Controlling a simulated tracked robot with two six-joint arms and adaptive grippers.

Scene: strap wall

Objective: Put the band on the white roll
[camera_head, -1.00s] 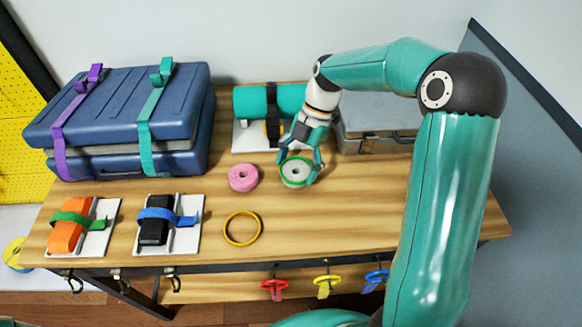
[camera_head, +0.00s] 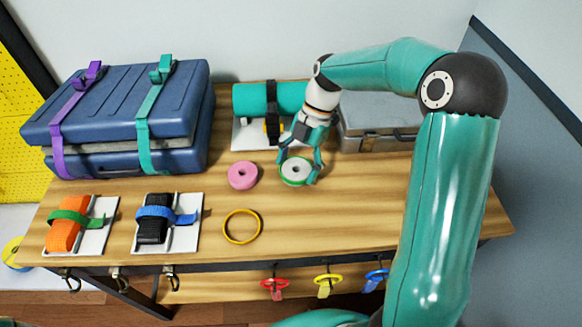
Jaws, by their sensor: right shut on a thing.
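The white roll (camera_head: 296,171) stands on the wooden table, right of a pink roll (camera_head: 242,175). A green band (camera_head: 285,182) shows around the white roll's outer edge. I cannot tell how far down it sits. My right gripper (camera_head: 299,168) reaches down from above, with its teal fingers on both sides of the white roll at the band. It is shut on the green band, as far as I can see. Its fingers hide part of the band and roll. A yellow ring (camera_head: 241,241) lies flat near the table's front edge. My left gripper is not in view.
A strapped blue case (camera_head: 180,95) stands at the left. A teal roll (camera_head: 252,100) on a white base and a grey case (camera_head: 372,128) stand behind. White trays (camera_head: 185,238) hold strapped orange and black blocks. Colored clips hang at the front. The table's right front is clear.

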